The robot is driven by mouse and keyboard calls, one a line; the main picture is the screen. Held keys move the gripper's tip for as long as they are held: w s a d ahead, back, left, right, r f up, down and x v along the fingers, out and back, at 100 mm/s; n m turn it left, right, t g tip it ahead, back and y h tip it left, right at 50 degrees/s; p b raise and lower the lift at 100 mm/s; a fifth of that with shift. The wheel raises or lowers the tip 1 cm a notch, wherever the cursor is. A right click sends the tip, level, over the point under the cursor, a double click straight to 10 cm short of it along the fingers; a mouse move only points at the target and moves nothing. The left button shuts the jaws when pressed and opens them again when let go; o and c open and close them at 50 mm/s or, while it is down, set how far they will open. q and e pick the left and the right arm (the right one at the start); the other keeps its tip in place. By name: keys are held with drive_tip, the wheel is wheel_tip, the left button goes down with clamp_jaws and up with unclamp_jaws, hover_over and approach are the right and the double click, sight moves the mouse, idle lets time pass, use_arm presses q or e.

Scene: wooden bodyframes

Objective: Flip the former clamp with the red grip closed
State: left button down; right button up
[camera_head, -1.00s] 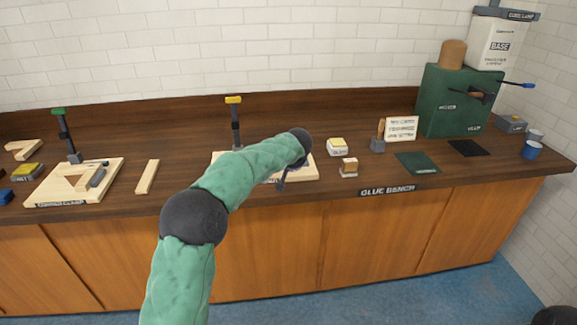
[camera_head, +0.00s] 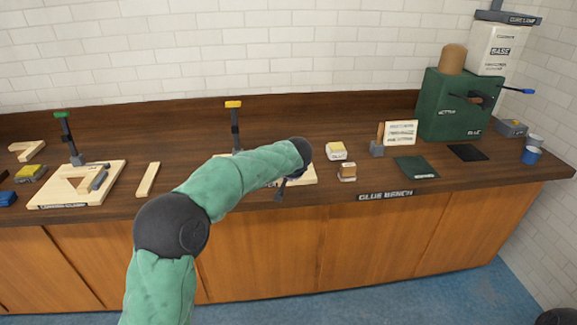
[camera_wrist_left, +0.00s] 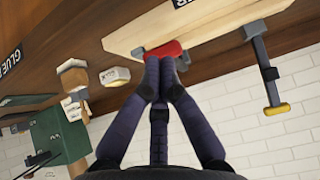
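The red grip (camera_wrist_left: 166,51) shows in the left wrist view, lying low at the edge of a pale wooden board (camera_wrist_left: 215,22), with grey metal at its ends. My left gripper (camera_wrist_left: 160,82) has its two fingers together, their tips over the red grip and hiding its middle; I cannot tell whether they touch it. In the head view the left gripper (camera_head: 281,190) is mostly behind my forearm, at the front of the board (camera_head: 302,176). A clamp with a yellow handle (camera_head: 233,104) stands upright on this board; it also shows in the wrist view (camera_wrist_left: 277,108). My right gripper is out of view.
A second board (camera_head: 60,196) with a green-handled upright clamp (camera_head: 64,115) stands left, with a loose wooden strip (camera_head: 148,179) beside it. Small blocks (camera_head: 346,171), a sign (camera_head: 401,133) and a green machine (camera_head: 450,108) stand right. The bench's front edge is close.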

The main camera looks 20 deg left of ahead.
use_arm(q)
drive_tip(key=shift+s+d+f, duration=0.25)
drive_tip(key=shift+s+d, duration=0.25)
drive_tip(key=shift+s, duration=0.2)
drive_tip(key=shift+s+d+f, duration=0.25)
drive_tip(key=shift+s+d, duration=0.2)
drive_tip(key=shift+s, duration=0.3)
drive_tip(key=shift+s+d+f, duration=0.25)
drive_tip(key=shift+s+d, duration=0.25)
drive_tip(key=shift+s, duration=0.2)
drive_tip(key=s+d+f+m+g+h, duration=0.1)
drive_tip(key=s+d+f+h, duration=0.2)
drive_tip(key=f, duration=0.5)
drive_tip(key=s+d+f+m+g+h, duration=0.1)
drive_tip(key=s+d+f+m+g, duration=0.15)
drive_tip(key=d+f, duration=0.45)
drive_tip(key=s+d+f+m+g+h, duration=0.15)
drive_tip(key=s+f, duration=0.25)
drive_tip(key=f, duration=0.6)
drive_tip(key=s+d+f+h, duration=0.1)
drive_tip(key=s+d+f, duration=0.1)
drive_tip(key=s+f, duration=0.3)
drive_tip(key=s+d+f+g+h+p, duration=0.1)
drive_tip(key=s+d+f, duration=0.2)
drive_tip(key=s, duration=0.9)
drive_tip(key=s+d+f+n+h, duration=0.1)
drive_tip(key=s+d+f, duration=0.2)
drive_tip(key=s+f, duration=0.4)
drive_tip(key=shift+s+f+g+p, duration=0.4)
drive_tip(key=shift+s, duration=0.35)
